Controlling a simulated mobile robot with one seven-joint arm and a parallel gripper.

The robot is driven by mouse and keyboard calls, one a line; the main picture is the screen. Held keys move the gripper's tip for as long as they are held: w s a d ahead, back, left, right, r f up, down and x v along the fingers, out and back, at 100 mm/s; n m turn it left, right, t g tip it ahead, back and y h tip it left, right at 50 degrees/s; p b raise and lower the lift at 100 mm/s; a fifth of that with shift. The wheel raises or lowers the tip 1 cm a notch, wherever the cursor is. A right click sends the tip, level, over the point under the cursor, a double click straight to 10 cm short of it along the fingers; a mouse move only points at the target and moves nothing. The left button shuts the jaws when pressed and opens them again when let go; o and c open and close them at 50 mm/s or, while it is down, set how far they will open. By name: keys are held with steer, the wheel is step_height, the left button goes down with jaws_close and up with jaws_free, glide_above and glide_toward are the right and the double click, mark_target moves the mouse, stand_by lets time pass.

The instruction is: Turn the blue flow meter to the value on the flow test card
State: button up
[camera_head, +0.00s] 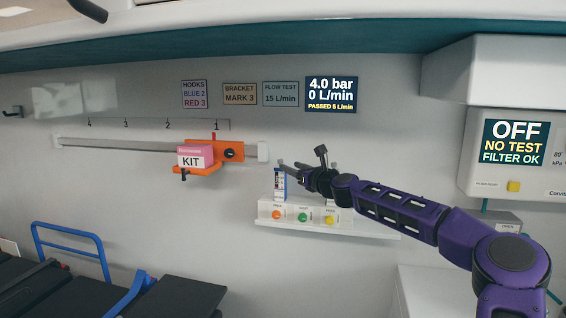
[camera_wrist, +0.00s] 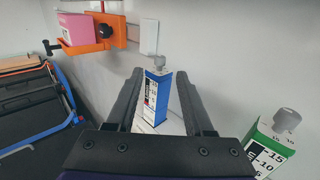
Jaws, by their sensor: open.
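The blue flow meter (camera_head: 280,184) stands upright on the white wall panel, partly beside my gripper in the head view. In the wrist view the blue flow meter (camera_wrist: 157,98) has a grey knob (camera_wrist: 159,61) on top and a scale on its face. My gripper (camera_head: 290,170) is open, and in the wrist view its fingers (camera_wrist: 160,74) show on either side of the meter, with no clear grip on the knob. The flow test card (camera_head: 281,93) reads 15 L/min. The wall display (camera_head: 331,95) reads 4.0 bar, 0 L/min, PASSED 5 L/min.
A green flow meter (camera_wrist: 268,150) with a grey knob stands to the right in the wrist view. The panel (camera_head: 347,229) carries orange, green and yellow buttons. An orange bracket (camera_head: 205,168) with a pink KIT box sits on a rail at left. A right-hand unit (camera_head: 515,133) reads OFF, NO TEST.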

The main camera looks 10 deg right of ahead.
mark_target(282, 162)
steer(key=shift+p+x, duration=0.45)
steer(key=shift+x, duration=2.6)
jaws_close()
